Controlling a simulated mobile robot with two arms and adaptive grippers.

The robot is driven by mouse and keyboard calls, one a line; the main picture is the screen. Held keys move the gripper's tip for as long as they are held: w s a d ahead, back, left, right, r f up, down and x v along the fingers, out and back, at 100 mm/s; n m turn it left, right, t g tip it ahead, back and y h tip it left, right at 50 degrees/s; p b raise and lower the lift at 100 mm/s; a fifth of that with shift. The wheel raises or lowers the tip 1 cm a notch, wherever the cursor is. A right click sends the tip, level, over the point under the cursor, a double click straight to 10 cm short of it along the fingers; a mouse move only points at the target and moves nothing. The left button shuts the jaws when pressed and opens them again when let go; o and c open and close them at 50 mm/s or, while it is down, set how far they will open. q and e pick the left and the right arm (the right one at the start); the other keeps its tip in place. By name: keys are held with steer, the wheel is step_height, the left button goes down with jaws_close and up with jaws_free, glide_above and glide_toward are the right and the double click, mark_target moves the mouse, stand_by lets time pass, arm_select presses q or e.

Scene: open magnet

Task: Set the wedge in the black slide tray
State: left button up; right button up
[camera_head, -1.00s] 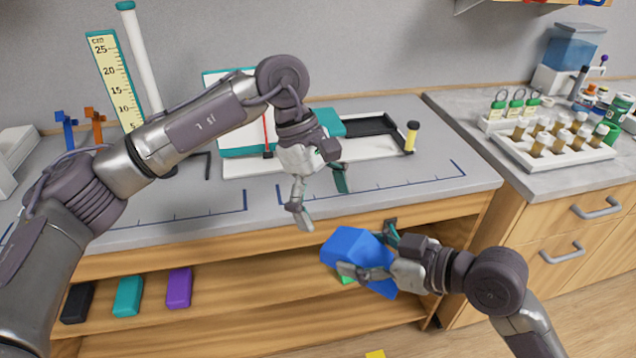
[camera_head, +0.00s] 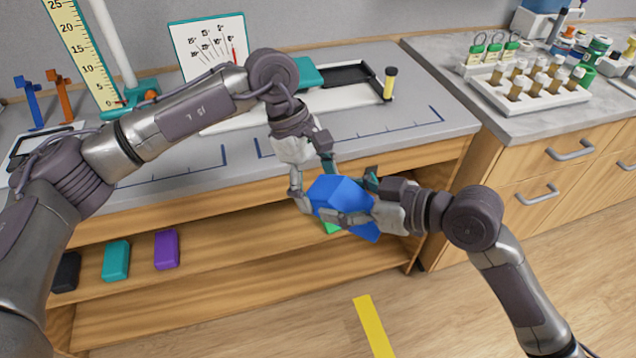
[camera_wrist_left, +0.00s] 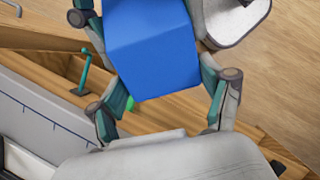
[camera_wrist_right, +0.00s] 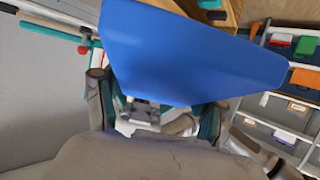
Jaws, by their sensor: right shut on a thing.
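The wedge, a blue block (camera_head: 340,194), is in the air in front of the bench's open shelf. My right gripper (camera_head: 350,214) is shut on it from the right; the wedge fills much of the right wrist view (camera_wrist_right: 190,55). My left gripper (camera_head: 312,182) is open, pointing down at the wedge's left end. In the left wrist view its fingers stand on either side of the wedge (camera_wrist_left: 155,60); contact is unclear. The black slide tray (camera_head: 352,75) lies on a white base at the back of the bench and looks empty.
A teal block (camera_head: 308,73) is left of the tray. Black, teal and purple blocks lie on the shelf (camera_head: 200,285). A white rack of vials (camera_head: 530,95) is on the right counter.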

arm_select(q)
steer(key=c, duration=0.5)
arm_select(e)
steer(key=shift+s+a, duration=0.1)
arm_select(q)
steer(key=shift+w, duration=0.1)
steer(key=shift+c, duration=0.4)
arm_select(e)
steer(key=o, duration=1)
steer(key=shift+r, duration=0.1)
steer(key=shift+o, duration=0.9)
